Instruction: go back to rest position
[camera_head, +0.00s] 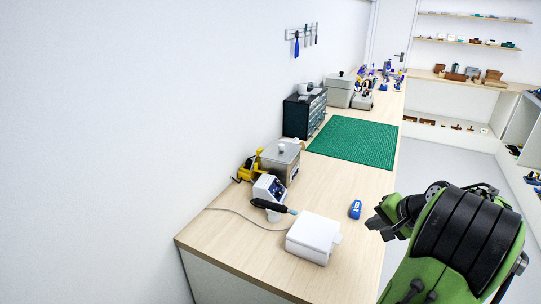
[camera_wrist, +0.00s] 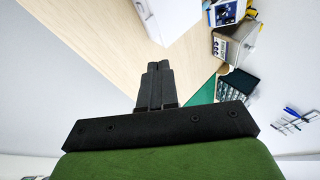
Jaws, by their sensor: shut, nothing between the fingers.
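My gripper (camera_wrist: 154,86) shows in the wrist view with its two dark fingers pressed together and nothing between them. In the head view my green and black arm is at the lower right, folded beside the bench. The gripper end (camera_head: 374,226) points left, near the bench's right edge, and its fingers are hard to make out there. A white box (camera_head: 313,238) stands on the wooden bench (camera_head: 270,278) to the left of the gripper, apart from it. The box also shows at the top of the wrist view (camera_wrist: 172,16).
Grey floor (camera_head: 431,171) is clear right of the bench.

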